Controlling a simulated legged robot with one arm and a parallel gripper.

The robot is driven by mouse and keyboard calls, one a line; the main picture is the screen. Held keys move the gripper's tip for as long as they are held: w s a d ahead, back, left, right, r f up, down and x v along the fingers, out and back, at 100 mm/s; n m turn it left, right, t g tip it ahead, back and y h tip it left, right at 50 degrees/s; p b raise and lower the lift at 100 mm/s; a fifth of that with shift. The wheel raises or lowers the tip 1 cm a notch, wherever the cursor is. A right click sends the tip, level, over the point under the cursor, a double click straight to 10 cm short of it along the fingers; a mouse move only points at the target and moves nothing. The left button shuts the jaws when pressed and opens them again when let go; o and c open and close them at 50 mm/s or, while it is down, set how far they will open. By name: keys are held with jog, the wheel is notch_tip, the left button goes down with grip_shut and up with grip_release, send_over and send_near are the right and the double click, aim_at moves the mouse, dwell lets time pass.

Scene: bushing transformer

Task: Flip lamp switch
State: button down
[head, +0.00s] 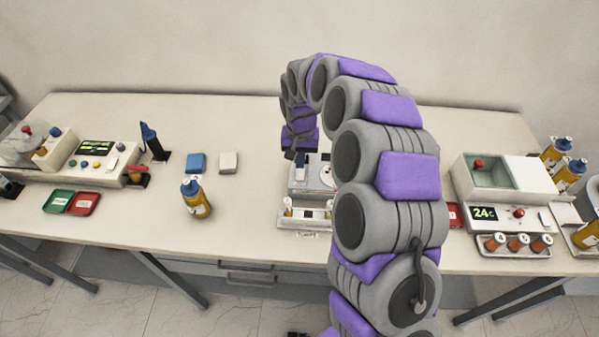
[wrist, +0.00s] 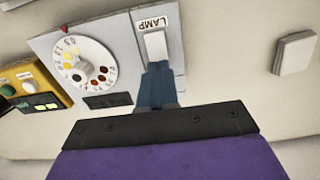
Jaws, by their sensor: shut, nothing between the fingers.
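The lamp switch (wrist: 155,46) is a white rocker on a grey panel under the label "LAMP" in the wrist view. My gripper (wrist: 157,70) is shut and empty, with its blue-grey fingertips right at the lower edge of the switch in that view. I cannot tell whether they touch it. In the head view my gripper (head: 297,157) points down over the grey instrument (head: 300,188) in the middle of the table, and my arm hides the instrument's right side. The switch's position is not clear.
A numbered dial (wrist: 83,64) sits beside the switch. A blue block (head: 196,162), a white block (head: 228,162) and a yellow bottle (head: 196,199) stand left of the instrument. A device reading 24 (head: 505,185) stands at the right.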

jog(key=shift+f, duration=0.9)
dwell(0.8)
jog(key=shift+r, duration=0.15)
jog(key=shift+r+p, duration=1.45)
jog(key=shift+r, duration=1.9)
